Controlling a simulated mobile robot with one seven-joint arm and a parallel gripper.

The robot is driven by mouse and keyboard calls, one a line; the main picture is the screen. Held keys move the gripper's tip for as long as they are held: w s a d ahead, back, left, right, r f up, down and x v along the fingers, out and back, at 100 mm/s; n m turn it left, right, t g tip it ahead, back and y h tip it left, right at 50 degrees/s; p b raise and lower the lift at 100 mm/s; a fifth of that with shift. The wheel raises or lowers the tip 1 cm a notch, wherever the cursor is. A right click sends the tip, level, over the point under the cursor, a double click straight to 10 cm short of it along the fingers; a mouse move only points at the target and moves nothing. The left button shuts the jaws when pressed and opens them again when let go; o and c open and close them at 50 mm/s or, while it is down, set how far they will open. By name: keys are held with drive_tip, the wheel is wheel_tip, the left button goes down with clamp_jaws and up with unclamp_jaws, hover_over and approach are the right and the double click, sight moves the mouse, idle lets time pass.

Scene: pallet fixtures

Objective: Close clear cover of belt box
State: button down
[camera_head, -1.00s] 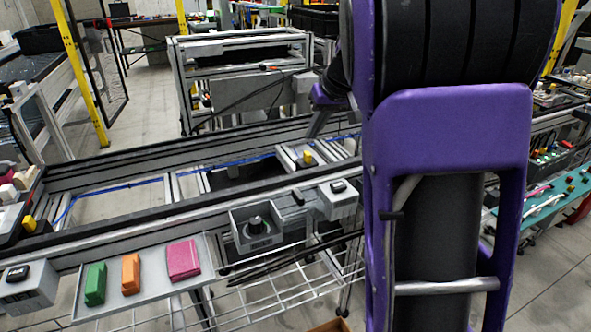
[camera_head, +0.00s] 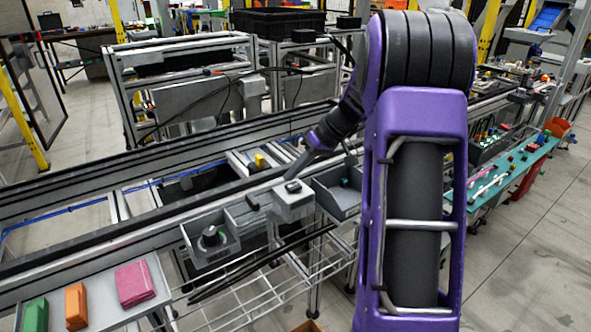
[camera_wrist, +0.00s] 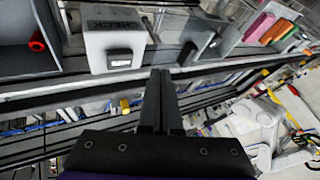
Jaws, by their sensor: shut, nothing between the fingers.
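A grey open-topped box (camera_head: 211,243) with a dark round knob inside is fixed to the near side of the conveyor; it also shows in the wrist view (camera_wrist: 204,38). A faint see-through panel (camera_head: 246,217), seemingly the raised clear cover, stands at its right side; its edges are hard to make out. My gripper (camera_head: 297,170) is over the conveyor rail, just behind a grey button box (camera_head: 293,205). In the wrist view my gripper (camera_wrist: 160,72) has its fingers together and empty, pointing between the button box and the knob box. No contact with the cover is visible.
A grey bin (camera_head: 340,197) sits right of the button box. A tray (camera_head: 108,314) with green, orange and pink blocks is at the lower left. The conveyor rail (camera_head: 120,233) runs behind the boxes. A wire rack (camera_head: 265,290) hangs below.

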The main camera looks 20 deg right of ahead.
sight(266, 204)
drive_tip(key=x, duration=0.6)
drive_tip(key=shift+b, duration=0.3)
drive_tip(key=a, duration=0.3)
drive_tip(key=shift+s+a, duration=0.35)
drive_tip(key=shift+s, duration=0.05)
drive_tip(key=shift+a, duration=0.1)
drive_tip(key=shift+a, duration=0.1)
